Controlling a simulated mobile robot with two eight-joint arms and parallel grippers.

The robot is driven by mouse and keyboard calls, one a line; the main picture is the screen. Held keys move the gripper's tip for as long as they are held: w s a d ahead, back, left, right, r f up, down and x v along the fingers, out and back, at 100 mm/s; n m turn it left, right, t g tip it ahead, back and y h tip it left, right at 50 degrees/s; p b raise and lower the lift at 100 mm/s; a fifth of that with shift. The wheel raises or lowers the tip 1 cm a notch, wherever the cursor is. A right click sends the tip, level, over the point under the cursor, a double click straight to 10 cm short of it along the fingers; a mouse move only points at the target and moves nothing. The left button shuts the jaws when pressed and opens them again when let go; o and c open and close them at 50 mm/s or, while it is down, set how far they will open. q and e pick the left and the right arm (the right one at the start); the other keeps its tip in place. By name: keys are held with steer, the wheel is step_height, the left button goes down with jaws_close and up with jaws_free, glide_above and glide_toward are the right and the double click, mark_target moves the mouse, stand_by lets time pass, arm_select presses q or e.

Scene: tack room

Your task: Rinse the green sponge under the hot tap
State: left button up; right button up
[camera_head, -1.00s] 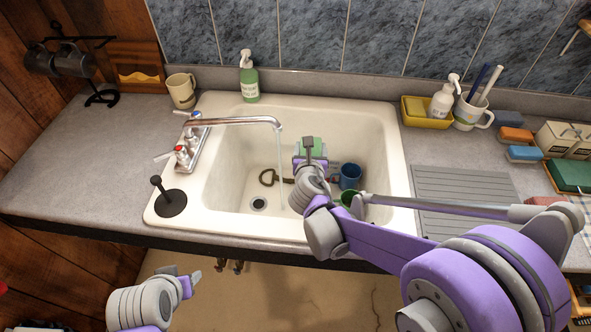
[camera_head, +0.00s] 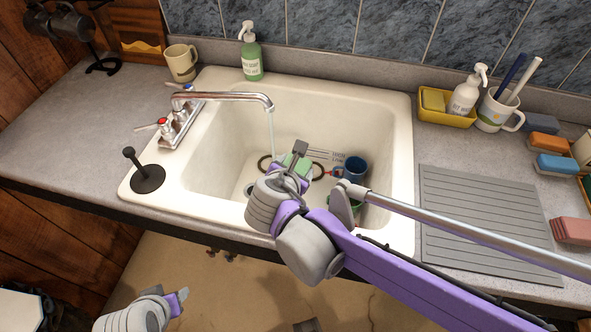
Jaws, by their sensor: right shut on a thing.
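My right gripper (camera_head: 298,160) is shut on the green sponge (camera_head: 297,167), low over the sink basin (camera_head: 230,125); its fingers and wrist hide part of the sponge. The chrome tap (camera_head: 235,96) arches over the basin. A thin water stream (camera_head: 271,128) falls from its spout just left of the sponge; I cannot tell whether it touches the sponge. The red-marked handle (camera_head: 163,124) is at the front of the tap base and the blue-marked one (camera_head: 187,88) behind. My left gripper (camera_head: 168,294) is open and empty in front of the counter.
A blue mug (camera_head: 352,168) and a partly hidden green cup (camera_head: 346,207) stand in the sink, right of the gripper. A soap bottle (camera_head: 251,57) and beige mug (camera_head: 181,63) stand behind. A ribbed drainboard (camera_head: 480,225) lies clear at right.

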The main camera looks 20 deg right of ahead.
steer(key=w+a+b, duration=0.1)
steer(key=w+b, duration=0.1)
steer(key=w, duration=1)
steer(key=shift+w+b, duration=0.3)
steer(key=shift+b, duration=0.05)
steer(key=shift+s+d, duration=0.1)
steer(key=shift+d, duration=0.05)
steer(key=shift+s+d, duration=0.35)
steer(key=shift+d, duration=0.15)
steer(key=shift+s+d, duration=0.1)
stand_by(0.4)
stand_by(0.5)
steer(key=shift+w+a, duration=0.5)
steer(key=shift+a, duration=0.2)
steer(key=shift+w+a, duration=0.5)
steer(key=shift+a, duration=0.2)
steer(key=shift+a, duration=0.1)
steer(key=shift+w+d, duration=0.1)
steer(key=shift+d, duration=0.15)
steer(key=shift+w+d, duration=0.15)
steer(key=shift+d, duration=0.7)
